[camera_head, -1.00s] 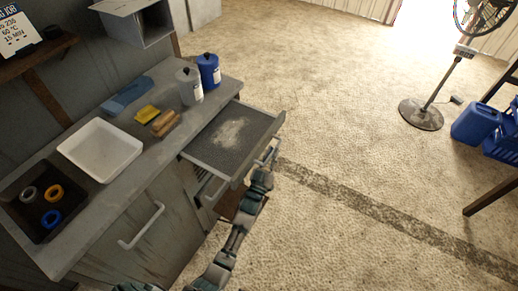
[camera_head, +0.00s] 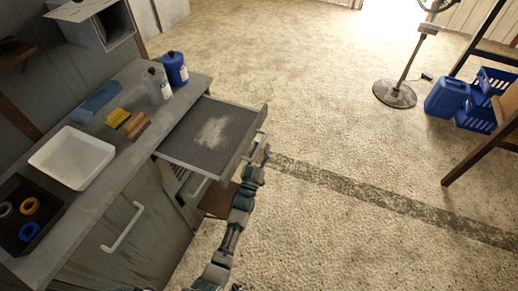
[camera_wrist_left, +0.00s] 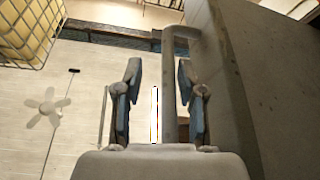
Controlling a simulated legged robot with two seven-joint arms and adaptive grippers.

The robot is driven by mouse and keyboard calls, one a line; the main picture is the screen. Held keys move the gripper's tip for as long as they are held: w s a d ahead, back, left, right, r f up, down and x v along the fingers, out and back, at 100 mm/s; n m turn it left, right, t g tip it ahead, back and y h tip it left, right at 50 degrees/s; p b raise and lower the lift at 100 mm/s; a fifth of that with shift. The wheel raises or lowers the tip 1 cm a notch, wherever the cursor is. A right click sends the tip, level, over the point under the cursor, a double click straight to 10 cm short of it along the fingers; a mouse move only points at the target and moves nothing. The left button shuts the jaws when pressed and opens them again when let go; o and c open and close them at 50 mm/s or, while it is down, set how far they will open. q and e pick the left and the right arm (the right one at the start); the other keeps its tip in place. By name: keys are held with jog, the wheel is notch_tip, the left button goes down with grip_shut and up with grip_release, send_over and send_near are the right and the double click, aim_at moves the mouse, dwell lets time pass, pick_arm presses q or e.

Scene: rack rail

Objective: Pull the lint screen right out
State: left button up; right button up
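The lint screen (camera_head: 184,147) is a grey drawer-like tray with a pale lint patch (camera_head: 212,131) on its mesh. It sticks well out of the cabinet front, its rear end still at the cabinet. Its bar handle (camera_head: 257,147) is on the outer face. My left gripper (camera_head: 258,157) is at that handle. In the left wrist view the handle bar (camera_wrist_left: 169,90) runs between the two fingers of the left gripper (camera_wrist_left: 159,75), closer to the right-hand finger. The fingers stand apart, with a visible gap beside the bar. My right gripper is not in view.
The worktop holds a white tray (camera_head: 38,160), a dark tray with rings (camera_head: 45,226), a yellow sponge (camera_head: 118,117), a brush (camera_head: 136,124) and two bottles (camera_head: 176,69). Floor beyond the screen is clear.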

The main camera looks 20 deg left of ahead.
pick_arm(q)
jog(key=v, duration=1.2)
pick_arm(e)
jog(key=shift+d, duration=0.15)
